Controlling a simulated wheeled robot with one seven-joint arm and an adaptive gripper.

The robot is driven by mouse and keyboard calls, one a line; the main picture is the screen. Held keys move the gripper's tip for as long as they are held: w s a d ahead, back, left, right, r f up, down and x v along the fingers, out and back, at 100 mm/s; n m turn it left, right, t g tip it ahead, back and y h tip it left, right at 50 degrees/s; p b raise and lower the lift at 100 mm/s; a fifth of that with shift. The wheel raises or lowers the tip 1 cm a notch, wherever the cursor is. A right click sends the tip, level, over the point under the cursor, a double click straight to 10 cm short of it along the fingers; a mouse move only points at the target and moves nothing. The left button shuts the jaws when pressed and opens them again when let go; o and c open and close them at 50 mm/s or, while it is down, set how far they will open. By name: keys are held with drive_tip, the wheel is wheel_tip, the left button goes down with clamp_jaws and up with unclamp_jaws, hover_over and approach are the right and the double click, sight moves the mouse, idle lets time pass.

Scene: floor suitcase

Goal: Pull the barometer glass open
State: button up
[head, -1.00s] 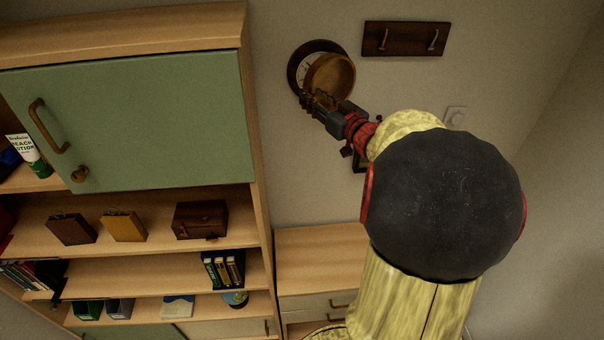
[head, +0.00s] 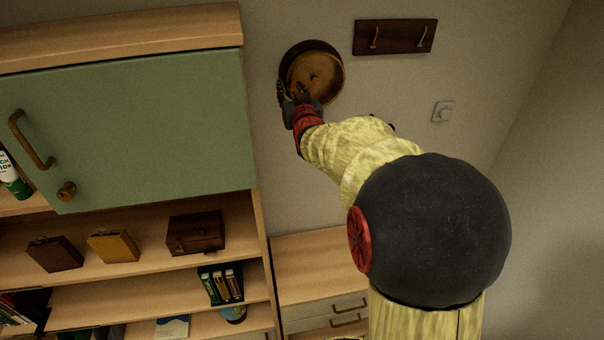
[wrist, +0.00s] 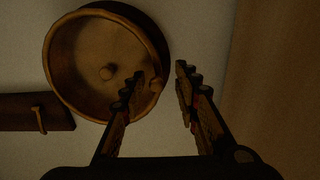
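The barometer (head: 291,54) is a round, dark-rimmed piece on the wall. Its round brass-coloured cover (head: 322,70), with a small knob in the middle, lies in front of it, and the dark rim shows along the upper left. No white dial face shows now. In the wrist view the cover (wrist: 88,50) fills the upper left. My gripper (head: 292,92) is at the cover's lower left edge. In the wrist view its two fingers (wrist: 160,72) are apart, the left one overlapping the cover's edge in the picture. I cannot tell whether they touch it.
A dark hook board (head: 396,37) hangs to the right of the barometer, with a wall switch (head: 443,111) below it. A tall shelf unit with a green door (head: 130,120) stands at the left. A low wooden cabinet (head: 320,265) is below.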

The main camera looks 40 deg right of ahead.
drive_tip(key=b+v, duration=0.2)
drive_tip(key=v, duration=0.6)
drive_tip(key=s+a+f+g+y, duration=0.1)
drive_tip(key=s+a+f+g, duration=0.1)
drive_tip(key=f, duration=0.6)
drive_tip(key=s+a+f+g+y+b, duration=0.1)
drive_tip(key=s+a+f+g+y, duration=0.1)
drive_tip(key=f, duration=0.6)
drive_tip(key=s+a+g, duration=0.1)
drive_tip(key=s+g, duration=0.1)
drive_tip(key=shift+s+a+f+g+y, duration=0.3)
drive_tip(key=shift+s+a+f, duration=0.05)
drive_tip(key=shift+f, duration=0.05)
